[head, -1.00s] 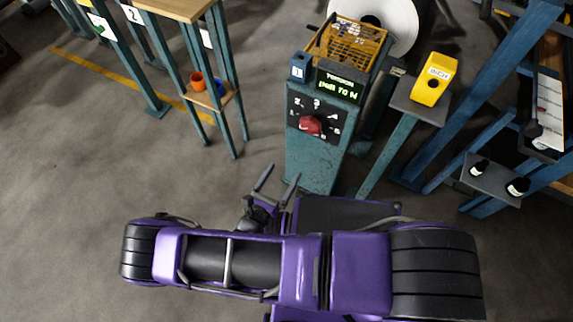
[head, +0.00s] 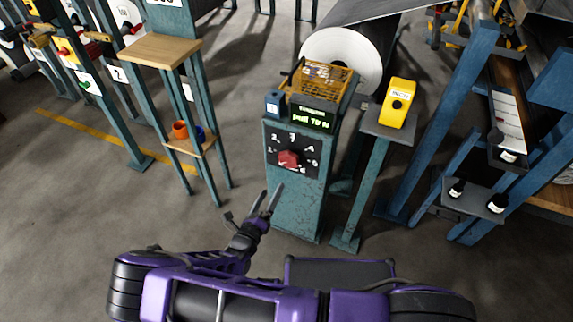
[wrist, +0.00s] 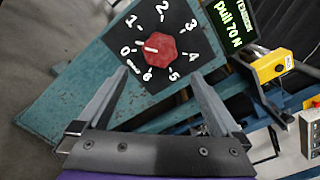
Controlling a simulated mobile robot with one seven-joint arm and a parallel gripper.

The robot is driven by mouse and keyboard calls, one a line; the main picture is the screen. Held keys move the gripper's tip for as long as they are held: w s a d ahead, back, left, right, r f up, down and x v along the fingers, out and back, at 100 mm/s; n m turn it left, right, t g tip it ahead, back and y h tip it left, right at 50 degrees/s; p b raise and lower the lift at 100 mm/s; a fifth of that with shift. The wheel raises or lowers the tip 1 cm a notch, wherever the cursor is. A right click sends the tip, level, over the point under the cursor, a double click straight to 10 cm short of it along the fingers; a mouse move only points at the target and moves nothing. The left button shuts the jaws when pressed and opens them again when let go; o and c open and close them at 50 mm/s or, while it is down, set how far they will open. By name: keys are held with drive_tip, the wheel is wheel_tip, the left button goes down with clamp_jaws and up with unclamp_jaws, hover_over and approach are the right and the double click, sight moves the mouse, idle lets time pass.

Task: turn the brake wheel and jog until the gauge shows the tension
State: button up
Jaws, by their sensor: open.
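The brake wheel is a small red knob (head: 289,159) on a black dial plate (head: 308,144) on the teal post. It also shows in the wrist view (wrist: 160,47), with a white mark towards the 0 side of the numbers 0 to 6. The gauge display (head: 312,117) above it reads "TENSION" and "pull 70 N" in the wrist view (wrist: 232,22). The yellow jog box (head: 397,103), labelled INCH, has a black button and stands on a stand to the right. My gripper (head: 268,199) is open and empty, in front of the dial, its fingers apart from the knob.
A blue box (head: 274,103) and an orange mesh guard (head: 322,80) sit on top of the post. A large white roll (head: 342,57) is behind. A wooden-topped stand (head: 150,50) is left, and a blue frame (head: 440,120) right. Floor between is clear.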

sight(288, 162)
drive_tip(key=b+x, duration=0.1)
drive_tip(key=x, duration=1.2)
drive_tip(key=shift+w, duration=0.2)
drive_tip(key=shift+c, duration=0.3)
drive_tip(key=c, duration=1)
drive_tip(key=shift+m, duration=0.3)
drive_tip(key=m+p, duration=0.2)
drive_tip(key=m, duration=0.3)
drive_tip(key=shift+d+r, duration=0.1)
drive_tip(key=m+p, duration=0.1)
drive_tip(key=m, duration=0.4)
drive_tip(key=shift+s+m, duration=0.1)
drive_tip(key=shift+m, duration=0.2)
